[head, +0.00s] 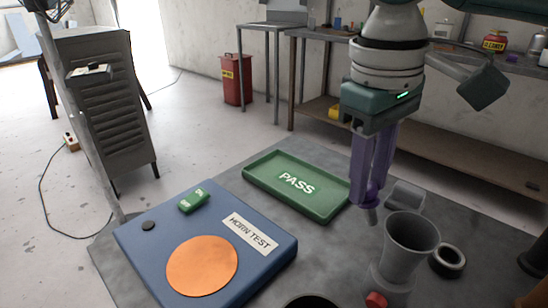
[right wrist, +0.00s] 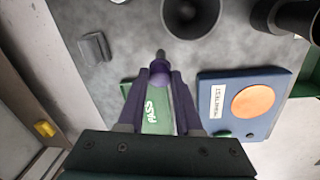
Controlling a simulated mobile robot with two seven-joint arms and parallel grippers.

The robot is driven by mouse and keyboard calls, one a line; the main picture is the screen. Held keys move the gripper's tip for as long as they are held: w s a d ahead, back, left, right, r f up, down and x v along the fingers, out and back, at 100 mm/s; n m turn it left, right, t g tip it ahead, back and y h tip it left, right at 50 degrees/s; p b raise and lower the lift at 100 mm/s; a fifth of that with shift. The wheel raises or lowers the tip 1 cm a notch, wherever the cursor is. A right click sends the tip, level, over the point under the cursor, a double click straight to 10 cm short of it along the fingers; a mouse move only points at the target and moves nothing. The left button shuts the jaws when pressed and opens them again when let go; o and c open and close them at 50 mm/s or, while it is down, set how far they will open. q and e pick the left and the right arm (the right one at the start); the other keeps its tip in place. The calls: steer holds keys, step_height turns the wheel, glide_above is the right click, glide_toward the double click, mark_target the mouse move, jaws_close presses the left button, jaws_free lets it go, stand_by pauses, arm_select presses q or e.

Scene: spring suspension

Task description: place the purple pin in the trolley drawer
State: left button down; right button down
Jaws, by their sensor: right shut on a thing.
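The purple pin (head: 374,191) is between the fingertips of my right gripper (head: 369,198), with its grey tip pointing down. My right gripper is shut on it, and its own fingers are purple too. In the right wrist view the pin (right wrist: 160,67) shows as a rounded purple body with a grey tip beyond the fingertips. In the head view the pin appears above the grey workbench (head: 335,240), between the green PASS tray and a grey funnel-shaped cup. I cannot make out a trolley drawer in either view. My left gripper is not in view.
The green PASS tray (head: 299,185) and the blue HORN TEST box (head: 150,262) with an orange disc lie on the bench. The grey cup (head: 411,240) and a dark ring (head: 447,260) stand at right. A dark louvred cabinet (head: 110,100) and a red bin (head: 236,80) stand beyond.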

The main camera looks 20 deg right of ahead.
steer(key=shift+f+b, duration=0.6)
steer(key=shift+f, duration=2.3)
steer(key=shift+f, duration=0.1)
steer(key=c, duration=0.6)
jaws_free()
